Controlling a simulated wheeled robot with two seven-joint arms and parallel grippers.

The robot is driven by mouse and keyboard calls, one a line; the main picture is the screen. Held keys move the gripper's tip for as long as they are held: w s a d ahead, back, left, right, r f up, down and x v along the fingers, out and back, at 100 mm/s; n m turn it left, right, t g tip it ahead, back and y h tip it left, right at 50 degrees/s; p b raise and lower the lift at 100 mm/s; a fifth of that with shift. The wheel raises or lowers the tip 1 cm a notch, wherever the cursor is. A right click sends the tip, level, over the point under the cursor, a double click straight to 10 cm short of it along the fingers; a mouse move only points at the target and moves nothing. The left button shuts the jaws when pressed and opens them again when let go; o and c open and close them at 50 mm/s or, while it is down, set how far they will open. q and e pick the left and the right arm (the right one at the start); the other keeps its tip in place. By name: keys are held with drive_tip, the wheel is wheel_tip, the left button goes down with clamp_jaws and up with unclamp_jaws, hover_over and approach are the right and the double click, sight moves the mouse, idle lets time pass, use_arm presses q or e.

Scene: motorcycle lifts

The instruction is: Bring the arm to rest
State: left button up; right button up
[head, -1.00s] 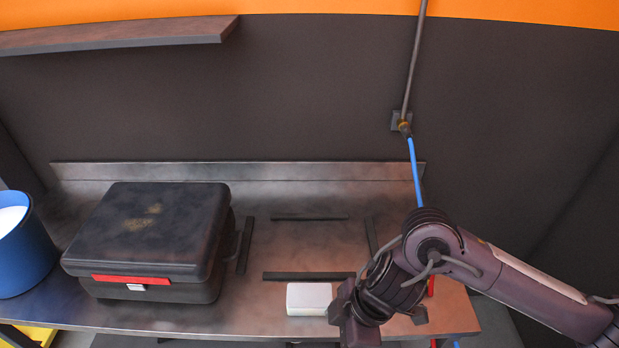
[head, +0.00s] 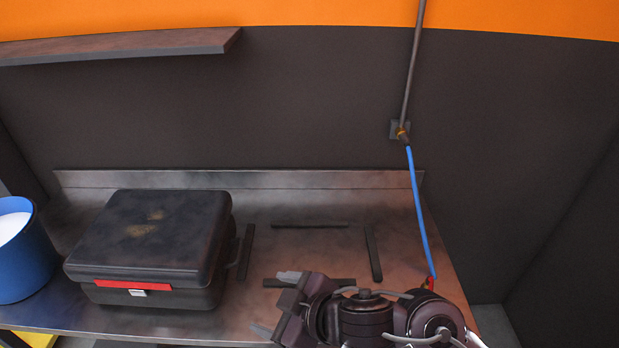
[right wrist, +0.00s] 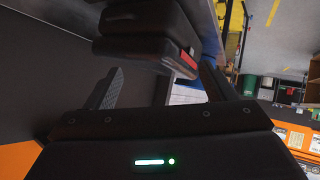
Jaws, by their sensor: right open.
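My right arm (head: 365,318) is bent low over the front right of the metal bench in the head view. My right gripper (head: 276,303) points left over the bench's front edge, with its fingers apart. In the right wrist view, my right gripper (right wrist: 160,78) shows two spread dark fingers with no object clearly held between them. The black case is seen beyond them. My left gripper is not in view.
The black case (head: 150,235) with a red latch strip sits closed on the bench (head: 310,255), left of my gripper. A blue bucket (head: 22,260) stands at far left. A blue hose (head: 418,210) hangs behind my arm. Dark strips outline a bare bench area.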

drive_tip(key=w+d+m+t+h, duration=0.2)
drive_tip(key=w+d+m+h, duration=0.1)
drive_tip(key=d+m, duration=0.3)
drive_tip(key=s+d+f+m+g+h, duration=0.3)
drive_tip(key=s+d+f, duration=0.25)
drive_tip(key=d, duration=0.45)
drive_tip(key=s+d+f+m+g+h, duration=0.2)
drive_tip(key=s+d+f+m+h, duration=0.25)
drive_tip(key=d, duration=0.45)
wheel_tip(320, 180, down, 31)
drive_tip(key=s+n+g+y+b, duration=0.1)
drive_tip(key=s+g+y+b, duration=0.1)
drive_tip(key=b, duration=0.1)
drive_tip(key=s+d+f+b, duration=0.1)
drive_tip(key=s+f, duration=0.9)
drive_tip(key=f, duration=0.1)
drive_tip(key=s+d+f+b, duration=0.1)
drive_tip(key=s+d+f, duration=0.1)
drive_tip(key=s+f, duration=0.8)
drive_tip(key=shift+s+d+f+g, duration=0.25)
drive_tip(key=shift+s+f+g, duration=0.15)
drive_tip(key=shift+f, duration=0.3)
drive_tip(key=shift+h, duration=0.25)
